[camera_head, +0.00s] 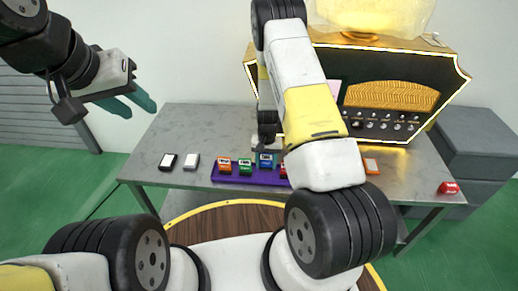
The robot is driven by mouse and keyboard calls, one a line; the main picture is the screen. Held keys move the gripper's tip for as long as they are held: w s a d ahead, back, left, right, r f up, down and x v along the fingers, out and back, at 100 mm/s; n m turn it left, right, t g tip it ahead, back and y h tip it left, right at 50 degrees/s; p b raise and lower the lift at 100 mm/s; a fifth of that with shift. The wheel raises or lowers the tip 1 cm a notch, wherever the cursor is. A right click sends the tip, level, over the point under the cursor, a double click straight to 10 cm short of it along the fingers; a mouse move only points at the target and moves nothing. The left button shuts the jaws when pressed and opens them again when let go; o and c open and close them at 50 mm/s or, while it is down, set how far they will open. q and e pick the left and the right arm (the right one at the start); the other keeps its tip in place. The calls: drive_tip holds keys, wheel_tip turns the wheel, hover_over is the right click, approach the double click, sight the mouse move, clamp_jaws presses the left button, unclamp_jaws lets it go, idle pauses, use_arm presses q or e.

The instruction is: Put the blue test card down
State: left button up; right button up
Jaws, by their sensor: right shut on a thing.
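The blue test card (266,161) is upright at the purple holder (222,177) on the grey table, in line with the other coloured cards. My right gripper (265,151) reaches down from above and is shut on the blue card. My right arm hides part of the holder's right side, and I cannot tell whether the card's bottom touches the holder. My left gripper (139,104), with teal fingers, is raised at the upper left, open and empty, away from the cards.
An orange card (225,166) and a green card (245,167) stand left of the blue one. A red block (448,187) is at the right. A gold-trimmed display (440,80) stands behind.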

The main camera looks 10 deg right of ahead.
sight(266, 168)
drive_tip(key=shift+f, duration=1.7)
drive_tip(key=o, duration=1.4)
drive_tip(key=shift+s+f, duration=0.1)
drive_tip(key=shift+c, duration=0.2)
